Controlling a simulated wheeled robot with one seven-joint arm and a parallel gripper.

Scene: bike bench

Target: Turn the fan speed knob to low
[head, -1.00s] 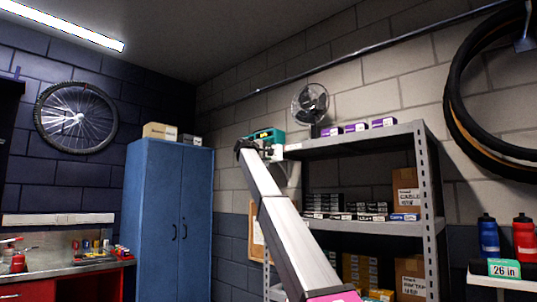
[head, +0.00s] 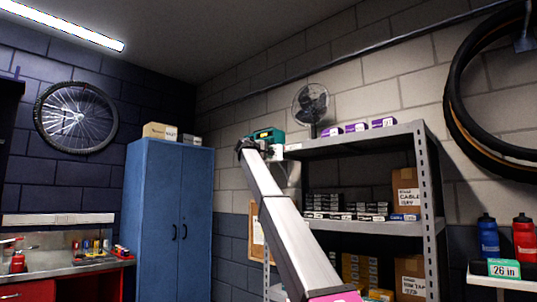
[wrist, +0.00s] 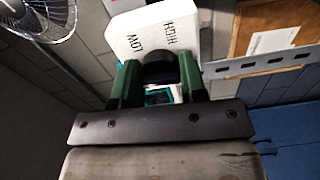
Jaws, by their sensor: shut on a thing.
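The fan speed control is a white box (wrist: 160,28) in the wrist view, with the words HIGH and LOW printed upside down on its face. A black knob (wrist: 159,67) stands at the box's near edge in that view. My gripper (wrist: 160,80) has its two green fingers on either side of the knob and is shut on it. The knob's pointer is hidden, so I cannot tell its setting. In the head view my gripper (head: 264,136) is at the left end of the shelf top, and the knob is hidden there.
A caged fan (head: 311,104) stands on the metal shelf unit (head: 360,138), right of my gripper, beside small purple boxes (head: 356,127). A clipboard (wrist: 275,38) hangs near the control. A blue cabinet (head: 168,200) stands to the left.

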